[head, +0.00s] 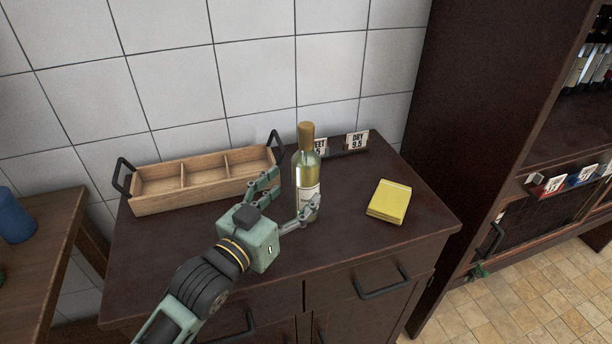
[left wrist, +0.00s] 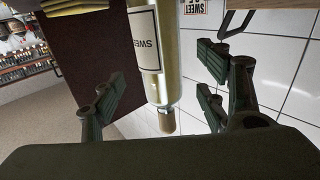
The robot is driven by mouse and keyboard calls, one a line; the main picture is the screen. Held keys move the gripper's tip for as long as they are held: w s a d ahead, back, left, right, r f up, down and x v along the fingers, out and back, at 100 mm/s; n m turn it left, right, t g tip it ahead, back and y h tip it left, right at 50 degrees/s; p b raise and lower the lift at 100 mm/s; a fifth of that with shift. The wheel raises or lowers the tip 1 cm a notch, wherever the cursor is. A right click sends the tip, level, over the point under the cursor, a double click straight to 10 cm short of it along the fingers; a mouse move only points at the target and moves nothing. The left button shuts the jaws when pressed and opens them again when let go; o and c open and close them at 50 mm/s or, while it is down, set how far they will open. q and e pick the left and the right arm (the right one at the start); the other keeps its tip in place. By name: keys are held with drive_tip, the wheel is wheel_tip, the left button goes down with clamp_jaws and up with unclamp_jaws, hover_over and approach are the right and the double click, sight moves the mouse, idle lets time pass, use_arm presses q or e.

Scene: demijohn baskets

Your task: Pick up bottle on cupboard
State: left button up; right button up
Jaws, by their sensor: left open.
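A pale wine bottle (head: 307,180) with a tan cap stands upright on the dark cupboard (head: 230,268). My left gripper (head: 291,200) is open at the bottle, with one finger in front of its lower part and the other on its left side. In the left wrist view the bottle (left wrist: 146,50) shows upside down between the open fingers of my gripper (left wrist: 160,95), its label reading "SWEE". I cannot tell whether either finger touches the glass. My right gripper is not in view.
A wooden three-part tray (head: 205,187) with black handles stands behind the gripper. A yellow pad (head: 389,201) lies right of the bottle. Price cards (head: 357,141) stand at the back. A tall dark shelf (head: 490,90) rises at right; a blue object (head: 14,216) is on a side table at left.

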sight(298, 187)
use_arm(q)
drive_tip(key=x, duration=0.2)
drive_tip(key=shift+w+d, duration=0.25)
drive_tip(key=x, duration=0.1)
drive_tip(key=p+x, duration=0.1)
drive_tip(key=x, duration=0.1)
drive_tip(key=shift+w+a+f, duration=0.1)
drive_tip(key=shift+f, duration=0.15)
drive_tip(key=c, duration=1.1)
clamp_jaws()
drive_tip(key=shift+w+r, duration=0.1)
drive_tip(key=shift+r, duration=0.05)
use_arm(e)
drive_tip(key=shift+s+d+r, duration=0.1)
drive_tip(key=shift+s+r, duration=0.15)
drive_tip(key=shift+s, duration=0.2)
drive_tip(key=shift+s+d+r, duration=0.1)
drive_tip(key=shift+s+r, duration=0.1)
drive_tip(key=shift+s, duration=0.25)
